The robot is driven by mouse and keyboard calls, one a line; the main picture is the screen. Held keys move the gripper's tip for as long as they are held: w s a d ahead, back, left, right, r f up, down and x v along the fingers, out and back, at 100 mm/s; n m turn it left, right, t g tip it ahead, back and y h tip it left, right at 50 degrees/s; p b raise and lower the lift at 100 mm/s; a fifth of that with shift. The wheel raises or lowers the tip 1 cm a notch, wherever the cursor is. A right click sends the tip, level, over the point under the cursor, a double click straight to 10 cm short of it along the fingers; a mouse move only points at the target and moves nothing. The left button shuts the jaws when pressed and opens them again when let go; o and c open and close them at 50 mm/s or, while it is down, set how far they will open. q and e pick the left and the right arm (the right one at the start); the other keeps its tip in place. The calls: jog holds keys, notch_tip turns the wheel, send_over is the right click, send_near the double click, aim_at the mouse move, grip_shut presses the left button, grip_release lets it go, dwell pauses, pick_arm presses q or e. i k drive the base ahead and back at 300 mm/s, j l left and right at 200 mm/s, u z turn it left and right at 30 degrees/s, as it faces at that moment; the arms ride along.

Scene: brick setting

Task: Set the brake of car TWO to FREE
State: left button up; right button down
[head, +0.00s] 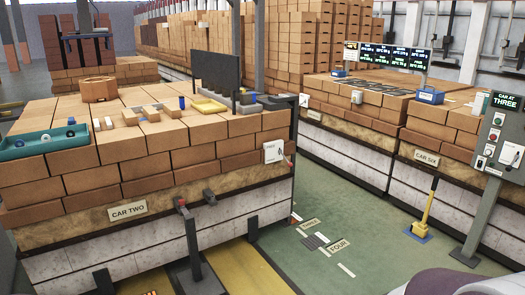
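Car TWO (75,243) stands at the left, a pale block-sided car loaded with orange bricks, with the plate CAR TWO (128,211) on its near side. At its right corner is a small white plate (274,151) with a dark pointer or lever on it. A red-tipped piece (289,164) sits just beside the plate. The lettering on the plate is too small to read, so I cannot tell the brake setting.
A dark post (190,242) with a reddish top stands in front of car TWO. Car SIX (424,158) is at the right, with a yellow floor lever (425,213) and a grey control post (489,165) reading CAR AT THREE.

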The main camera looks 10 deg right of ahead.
aim_at(290, 165)
jog(key=i+l+z, duration=0.3)
jog(key=i, duration=0.55)
jog(key=i+z, duration=0.25)
jog(key=i, duration=0.6)
jog(key=i+j+z, duration=0.3)
jog(key=i, duration=0.55)
jog(key=i+l+u, duration=0.3)
jog(key=i+u, duration=0.15)
jog(key=i+l+u, duration=0.85)
jog(key=i+l, duration=0.15)
jog(key=l, duration=0.2)
jog(key=i+l+u, duration=0.3)
jog(key=l+u, duration=0.15)
jog(key=l, duration=0.3)
